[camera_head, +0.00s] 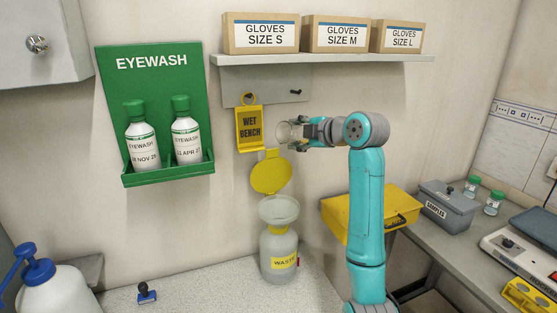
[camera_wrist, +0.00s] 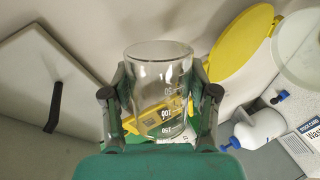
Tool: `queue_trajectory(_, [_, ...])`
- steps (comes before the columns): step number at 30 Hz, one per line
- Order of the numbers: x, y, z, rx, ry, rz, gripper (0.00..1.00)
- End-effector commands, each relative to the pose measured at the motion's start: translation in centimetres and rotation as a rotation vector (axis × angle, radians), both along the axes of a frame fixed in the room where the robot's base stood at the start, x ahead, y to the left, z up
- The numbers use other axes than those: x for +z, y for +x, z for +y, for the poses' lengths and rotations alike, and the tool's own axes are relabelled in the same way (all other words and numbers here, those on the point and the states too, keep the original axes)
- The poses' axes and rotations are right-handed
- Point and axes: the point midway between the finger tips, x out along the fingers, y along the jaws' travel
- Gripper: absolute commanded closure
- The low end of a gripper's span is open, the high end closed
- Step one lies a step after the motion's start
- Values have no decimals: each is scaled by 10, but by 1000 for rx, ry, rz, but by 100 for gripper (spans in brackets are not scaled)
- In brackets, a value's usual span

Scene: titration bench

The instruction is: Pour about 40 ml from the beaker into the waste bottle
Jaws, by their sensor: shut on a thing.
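My gripper (camera_head: 314,131) is shut on a clear glass beaker (camera_head: 288,133), high in front of the wall. In the wrist view the gripper (camera_wrist: 160,90) has a finger on each side of the beaker (camera_wrist: 158,70), whose graduation marks show. I cannot tell whether it holds liquid. The waste bottle (camera_head: 278,249) stands on the bench below, with a wide funnel (camera_head: 279,209) in its neck and a yellow lid (camera_head: 270,173) standing open behind. In the wrist view the lid (camera_wrist: 242,45) and funnel (camera_wrist: 298,45) are at the upper right.
A yellow WET BENCH sign (camera_head: 249,127) hangs close left of the beaker. A shelf (camera_head: 322,60) with glove boxes is above. An eyewash station (camera_head: 165,65) is at left. A blue-topped spray bottle (camera_head: 55,290) and a small blue-black stamp (camera_head: 146,293) are on the bench.

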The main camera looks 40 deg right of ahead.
Motion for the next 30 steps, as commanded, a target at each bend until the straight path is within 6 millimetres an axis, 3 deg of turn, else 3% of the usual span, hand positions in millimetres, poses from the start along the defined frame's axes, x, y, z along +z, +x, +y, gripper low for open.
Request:
queue_trajectory(12, [-18,-2,3,1,305,23,80])
queue_trajectory(17, [-9,-2,6,3,445,30,80])
queue_trajectory(21, [-21,-3,6,3,600,45,80])
queue_trajectory(27, [-44,-3,-3,2,744,55,80])
queue_trajectory(30, [-36,-2,-9,5,843,61,80])
